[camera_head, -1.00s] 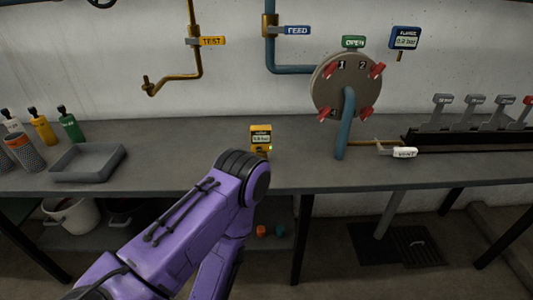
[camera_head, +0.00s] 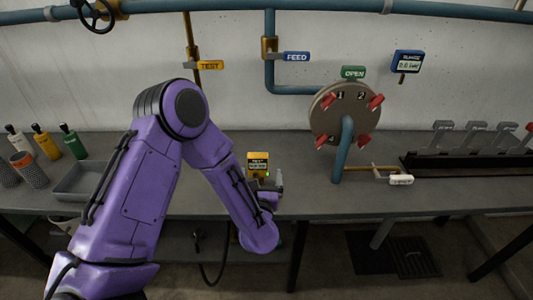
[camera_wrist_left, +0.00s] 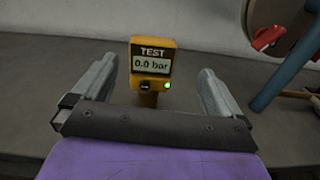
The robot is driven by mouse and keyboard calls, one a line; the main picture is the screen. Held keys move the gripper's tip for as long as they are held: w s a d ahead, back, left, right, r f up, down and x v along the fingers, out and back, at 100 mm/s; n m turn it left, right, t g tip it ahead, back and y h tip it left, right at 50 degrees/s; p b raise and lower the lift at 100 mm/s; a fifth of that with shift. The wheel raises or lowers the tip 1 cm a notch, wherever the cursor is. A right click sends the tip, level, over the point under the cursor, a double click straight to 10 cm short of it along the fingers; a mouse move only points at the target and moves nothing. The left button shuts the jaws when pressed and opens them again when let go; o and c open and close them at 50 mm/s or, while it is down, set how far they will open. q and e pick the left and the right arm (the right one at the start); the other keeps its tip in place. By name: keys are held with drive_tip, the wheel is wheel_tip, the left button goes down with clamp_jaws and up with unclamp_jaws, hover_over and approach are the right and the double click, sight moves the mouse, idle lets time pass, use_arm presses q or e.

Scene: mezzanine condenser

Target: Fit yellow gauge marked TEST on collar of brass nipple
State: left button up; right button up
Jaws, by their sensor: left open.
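The yellow gauge (camera_head: 257,160) stands upright on the grey bench, left of the round grey plate. In the left wrist view the gauge (camera_wrist_left: 152,60) reads TEST and 0.0 bar, with a green light and a stem below. My left gripper (camera_wrist_left: 159,72) is open, one finger on each side of the gauge with gaps showing. In the head view the left gripper (camera_head: 270,185) is at the gauge, partly hidden by my wrist. My right gripper is not in view.
The round plate (camera_head: 345,112) with red clamps and a blue pipe (camera_head: 343,160) stand right of the gauge. A grey tray (camera_head: 75,182) and bottles (camera_head: 45,143) are at left. A blue gauge (camera_head: 408,62) hangs above.

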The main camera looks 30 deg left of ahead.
sight(258, 153)
use_arm(q)
drive_tip(key=shift+n, duration=0.4)
drive_tip(key=p+x, duration=0.1)
drive_tip(key=x, duration=0.2)
drive_tip(key=p+x, duration=0.2)
drive_tip(key=x, duration=0.1)
drive_tip(key=a+p+x, duration=0.1)
drive_tip(key=x, duration=0.3)
drive_tip(key=shift+s+r, duration=0.2)
drive_tip(key=shift+r, duration=0.15)
drive_tip(key=shift+w+a, duration=0.1)
drive_tip(key=shift+a, duration=0.05)
drive_tip(key=c, duration=1.7)
drive_tip(key=shift+o, duration=0.2)
